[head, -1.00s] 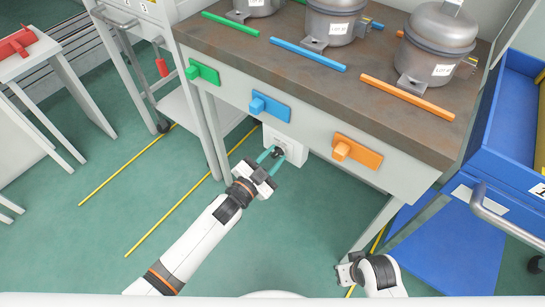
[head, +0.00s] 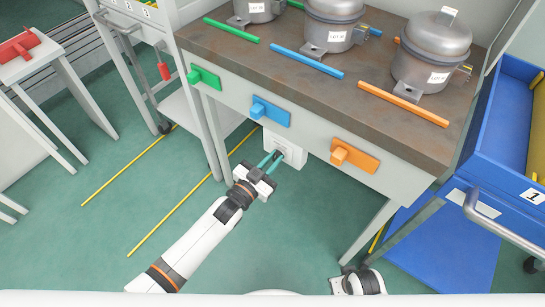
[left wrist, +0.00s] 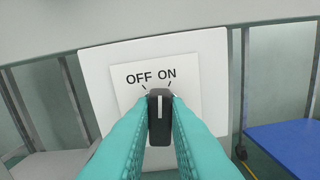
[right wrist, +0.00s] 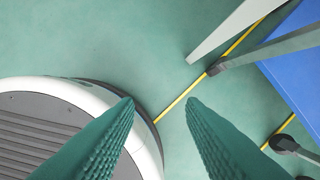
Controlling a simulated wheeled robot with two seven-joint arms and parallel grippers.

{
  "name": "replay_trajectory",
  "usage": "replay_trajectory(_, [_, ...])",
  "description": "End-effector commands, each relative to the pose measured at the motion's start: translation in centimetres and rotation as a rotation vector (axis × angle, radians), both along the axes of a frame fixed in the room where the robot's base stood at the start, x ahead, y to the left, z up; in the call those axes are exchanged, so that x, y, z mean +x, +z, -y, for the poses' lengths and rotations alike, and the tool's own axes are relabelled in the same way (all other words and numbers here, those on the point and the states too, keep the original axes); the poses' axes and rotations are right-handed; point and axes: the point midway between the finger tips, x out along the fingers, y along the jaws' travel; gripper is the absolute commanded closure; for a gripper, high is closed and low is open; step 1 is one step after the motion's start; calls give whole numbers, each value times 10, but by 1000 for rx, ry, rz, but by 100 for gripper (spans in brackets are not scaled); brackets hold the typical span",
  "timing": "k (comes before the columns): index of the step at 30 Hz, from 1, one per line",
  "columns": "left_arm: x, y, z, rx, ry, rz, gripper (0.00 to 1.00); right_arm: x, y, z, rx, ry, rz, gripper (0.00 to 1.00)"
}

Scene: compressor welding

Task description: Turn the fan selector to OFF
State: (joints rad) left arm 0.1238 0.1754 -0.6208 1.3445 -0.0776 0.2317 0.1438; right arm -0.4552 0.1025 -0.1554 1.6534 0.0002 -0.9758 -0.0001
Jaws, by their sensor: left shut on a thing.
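The fan selector is a dark knob (left wrist: 159,118) with a white pointer line, on a white plate (left wrist: 100,75) marked OFF on the left and ON on the right. The pointer stands nearly upright in the left wrist view, between the two marks. My left gripper (left wrist: 159,110) is shut on the knob, one teal finger on each side. In the head view the left gripper (head: 272,160) reaches the white selector box (head: 292,152) under the workbench. My right gripper (right wrist: 160,101) is open and empty above the floor; its fingers do not show in the head view.
The workbench (head: 300,80) carries several grey compressors and coloured rods; green, blue and orange blocks (head: 355,155) are on its front. A blue cart (head: 480,160) stands at the right. Green floor (head: 290,230) lies open before the bench.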

Motion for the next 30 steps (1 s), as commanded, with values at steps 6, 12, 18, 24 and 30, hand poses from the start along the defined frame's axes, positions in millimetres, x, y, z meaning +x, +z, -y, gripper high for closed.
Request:
replay_trajectory(6, [0,1,-1,-166,-1,-124,100,-13,-23,2,-2,3,-17,64])
replay_trajectory(12, [0,-1,-2,-308,0,-228,100,-21,-36,3,-2,5,-23,64])
replay_trajectory(18, [1,-1,-2,-424,1,-311,100,-25,-41,3,-3,5,-26,64])
replay_trajectory(24, [1,-2,-2,-501,0,-367,100,-26,-43,3,-3,6,-27,64])
replay_trajectory(30, [1,-2,-3,-541,1,-397,100,-27,-43,4,-4,6,-28,64])
